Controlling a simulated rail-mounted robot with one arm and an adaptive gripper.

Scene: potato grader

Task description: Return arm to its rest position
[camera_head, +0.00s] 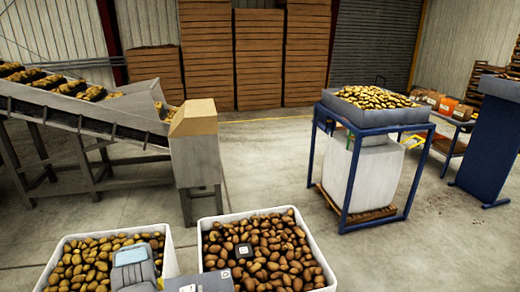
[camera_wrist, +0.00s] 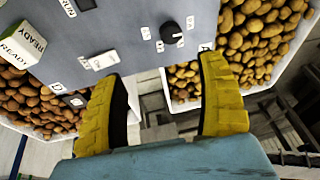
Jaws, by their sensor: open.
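My gripper (camera_wrist: 158,70) shows in the wrist view with two yellow fingers spread apart. Nothing is between the fingers. A grey control panel (camera_wrist: 130,30) lies ahead of the fingertips. It carries a black knob (camera_wrist: 173,33), a white switch (camera_wrist: 103,60) and small labels. A white block marked READY (camera_wrist: 22,43) sits at the panel's left edge. I cannot tell whether the fingertips touch the panel. In the head view the gripper cannot be made out clearly.
Two white crates of potatoes, left (camera_head: 172,255) and right (camera_head: 331,279), stand at the front. A conveyor (camera_head: 85,118) is at left. A blue-framed stand (camera_head: 345,185) holds a potato tray (camera_head: 372,117) at right. Brown crate stacks (camera_head: 260,60) line the back. The middle floor is clear.

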